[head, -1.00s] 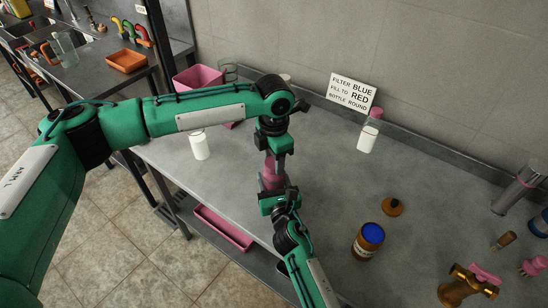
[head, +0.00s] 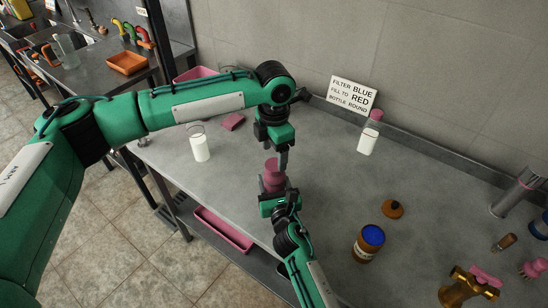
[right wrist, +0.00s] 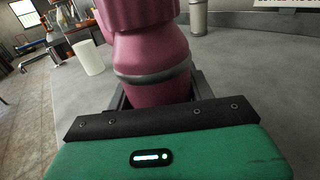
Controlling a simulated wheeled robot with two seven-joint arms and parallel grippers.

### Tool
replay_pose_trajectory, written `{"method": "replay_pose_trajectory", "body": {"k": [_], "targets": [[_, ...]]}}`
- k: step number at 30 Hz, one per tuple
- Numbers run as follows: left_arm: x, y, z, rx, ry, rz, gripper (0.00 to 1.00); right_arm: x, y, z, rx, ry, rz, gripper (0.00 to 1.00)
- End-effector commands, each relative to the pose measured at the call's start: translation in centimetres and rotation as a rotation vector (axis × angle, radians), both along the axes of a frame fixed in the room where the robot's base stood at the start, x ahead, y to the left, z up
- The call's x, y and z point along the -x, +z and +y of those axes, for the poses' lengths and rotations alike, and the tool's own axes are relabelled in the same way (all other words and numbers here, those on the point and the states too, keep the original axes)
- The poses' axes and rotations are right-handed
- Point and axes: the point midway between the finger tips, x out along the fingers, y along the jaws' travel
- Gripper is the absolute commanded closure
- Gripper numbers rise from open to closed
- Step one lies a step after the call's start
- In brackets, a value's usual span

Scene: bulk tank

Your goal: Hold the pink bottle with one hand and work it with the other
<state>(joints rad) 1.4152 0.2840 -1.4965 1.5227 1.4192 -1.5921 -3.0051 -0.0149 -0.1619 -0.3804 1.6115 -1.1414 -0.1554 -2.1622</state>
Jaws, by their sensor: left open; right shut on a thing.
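The pink bottle (head: 272,178) stands upright near the middle of the table in the head view. In the right wrist view the pink bottle (right wrist: 150,65) fills the centre, with a grey band round its body. My right gripper (head: 276,194) is shut on its lower part. My left gripper (head: 284,160) is open and points down just above and to the right of the bottle's top in the head view. Whether its fingers touch the bottle I cannot tell. The bottle's lower part is hidden by my right gripper.
A white cup (head: 200,148) and a pink block (head: 233,121) are to the left. A white bottle with a pink cap (head: 368,138) stands near the wall sign (head: 352,94). A brown jar (head: 368,242) and a brown lid (head: 393,208) are to the right.

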Motion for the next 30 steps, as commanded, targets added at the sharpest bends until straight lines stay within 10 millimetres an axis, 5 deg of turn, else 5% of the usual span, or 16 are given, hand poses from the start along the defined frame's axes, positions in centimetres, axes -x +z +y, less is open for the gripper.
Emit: {"method": "replay_pose_trajectory", "body": {"k": [16, 30], "targets": [[0.04, 1.05, 0.01, 0.0, 0.062, 0.001, 0.37, 0.0, 0.0, 0.0, 0.0, 0.0, 0.0, 1.0], [0.09, 1.49, -0.1, 0.0, 0.746, 0.002, 0.37, -0.01, 0.01, 0.0, 0.0, 0.0, 0.0, 1.0]]}}
